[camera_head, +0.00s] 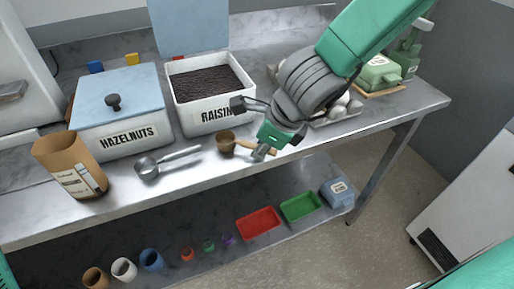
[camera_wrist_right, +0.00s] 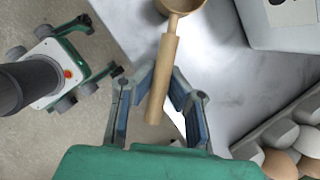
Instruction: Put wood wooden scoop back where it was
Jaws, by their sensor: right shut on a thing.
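The wooden scoop (camera_head: 226,142) is at the front edge of the metal table, its bowl to the left and its handle to the right. In the right wrist view, the wooden scoop (camera_wrist_right: 168,70) points its bowl away from me. Its pale handle lies between the fingers of my right gripper (camera_wrist_right: 160,90), which is shut on it. In the head view, my right gripper (camera_head: 251,130) is at the table's front edge, in front of the raisin box. I cannot tell whether the scoop touches the table. My left gripper is not in view.
A metal scoop (camera_head: 148,168) lies left of the wooden one. Behind stand the raisin box (camera_head: 205,119) and the hazelnut box (camera_head: 120,137); a paper bag (camera_head: 70,168) is at the left. Eggs in a carton (camera_head: 345,115) are close on the right. A lower shelf holds trays and cups.

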